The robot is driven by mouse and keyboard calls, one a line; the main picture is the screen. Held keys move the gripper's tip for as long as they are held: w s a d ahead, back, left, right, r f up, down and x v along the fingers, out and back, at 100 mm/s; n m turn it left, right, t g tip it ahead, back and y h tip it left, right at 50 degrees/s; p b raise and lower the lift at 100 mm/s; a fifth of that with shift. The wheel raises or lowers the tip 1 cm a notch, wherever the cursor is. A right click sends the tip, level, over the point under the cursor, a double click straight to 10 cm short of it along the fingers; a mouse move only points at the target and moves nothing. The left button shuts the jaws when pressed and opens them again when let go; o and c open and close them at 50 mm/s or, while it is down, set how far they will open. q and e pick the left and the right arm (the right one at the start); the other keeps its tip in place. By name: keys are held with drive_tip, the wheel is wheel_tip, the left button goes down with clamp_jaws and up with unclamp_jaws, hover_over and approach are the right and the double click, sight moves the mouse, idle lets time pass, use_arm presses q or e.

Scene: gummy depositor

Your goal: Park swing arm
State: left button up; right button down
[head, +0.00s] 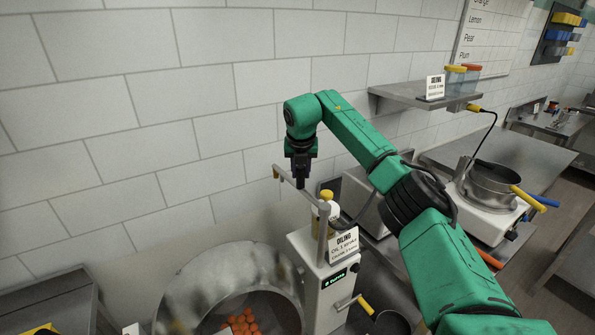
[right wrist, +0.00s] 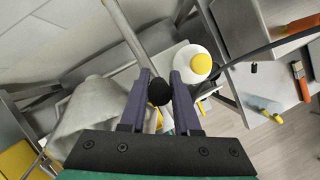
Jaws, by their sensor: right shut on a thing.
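The swing arm (head: 288,178) is a thin grey bar on the oiling machine (head: 316,285), reaching up and left from an upright post. Its far end has a small brownish tip. My right gripper (head: 300,183) points down onto the bar from above. In the right wrist view my right gripper (right wrist: 159,82) is shut on a round black knob (right wrist: 158,93), with the grey swing arm bar (right wrist: 126,32) running away behind it. My fingers hide part of the knob. My left gripper is not in view.
A bottle with a yellow cap (head: 326,196) stands close beside the post. A large metal drum (head: 205,285) with orange pieces lies at lower left. A shelf (head: 405,94) with jars and a pan (head: 492,183) are at the right. The tiled wall is close behind.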

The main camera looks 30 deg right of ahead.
drive_tip(key=shift+s+d+f, duration=0.15)
drive_tip(key=shift+s+f, duration=0.05)
drive_tip(key=shift+f, duration=0.1)
drive_tip(key=c, duration=0.7)
unclamp_jaws()
drive_tip(key=shift+o, duration=0.4)
drive_tip(key=shift+s+d+r, duration=0.15)
drive_tip(key=shift+s+r, duration=0.1)
drive_tip(key=shift+s, duration=0.05)
drive_tip(key=shift+w+r, duration=0.1)
drive_tip(key=shift+r, duration=0.1)
drive_tip(key=b+v, duration=0.3)
drive_tip(key=v, duration=1.1)
drive_tip(key=shift+b, duration=0.4)
